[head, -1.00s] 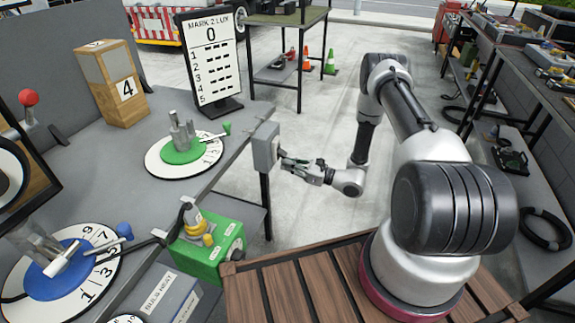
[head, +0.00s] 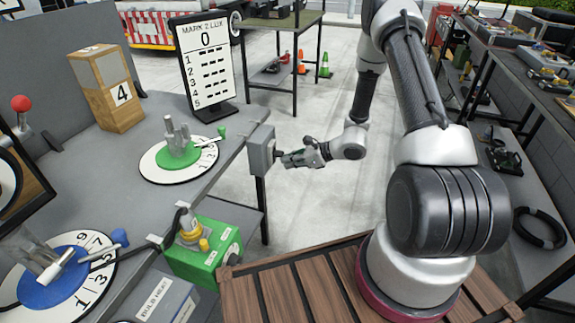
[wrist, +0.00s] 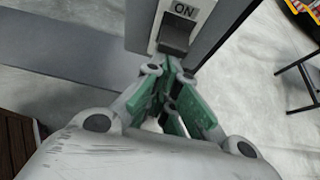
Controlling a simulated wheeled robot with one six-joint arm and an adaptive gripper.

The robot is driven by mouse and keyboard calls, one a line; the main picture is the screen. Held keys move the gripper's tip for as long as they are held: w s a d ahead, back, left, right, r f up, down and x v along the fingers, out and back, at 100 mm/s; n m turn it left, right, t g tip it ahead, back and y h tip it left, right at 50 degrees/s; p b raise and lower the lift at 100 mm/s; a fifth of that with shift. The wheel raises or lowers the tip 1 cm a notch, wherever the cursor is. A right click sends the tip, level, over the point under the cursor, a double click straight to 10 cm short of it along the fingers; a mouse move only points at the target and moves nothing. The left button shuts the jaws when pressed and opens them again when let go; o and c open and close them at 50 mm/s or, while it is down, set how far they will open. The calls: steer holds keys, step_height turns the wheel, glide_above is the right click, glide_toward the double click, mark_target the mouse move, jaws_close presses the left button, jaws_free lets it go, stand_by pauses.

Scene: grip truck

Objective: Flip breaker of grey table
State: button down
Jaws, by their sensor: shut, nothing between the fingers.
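The breaker is a grey box (head: 261,149) fixed at the right end of the grey table (head: 130,215). In the wrist view it shows a dark switch (wrist: 177,33) on a pale plate under an "ON" label (wrist: 184,10). My gripper (head: 283,160) is shut and empty. Its closed green-padded fingertips, also in the wrist view (wrist: 172,66), are just below the switch, at the box's lower front. I cannot tell whether they touch it.
Bare floor lies right of the breaker.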

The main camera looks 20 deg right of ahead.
step_height(320, 180, up, 2)
steer(key=shift+d+g+h, duration=0.1)
steer(key=shift+g+h, duration=0.6)
steer(key=shift+h, duration=0.3)
steer(key=shift+r, duration=0.25)
steer(key=shift+w+r, duration=0.25)
steer(key=shift+r, duration=0.5)
glide_toward(283, 154)
steer(key=s+d+f, duration=0.2)
steer(key=s+d, duration=0.1)
steer(key=shift+d+f, duration=0.1)
steer(key=shift+f, duration=0.15)
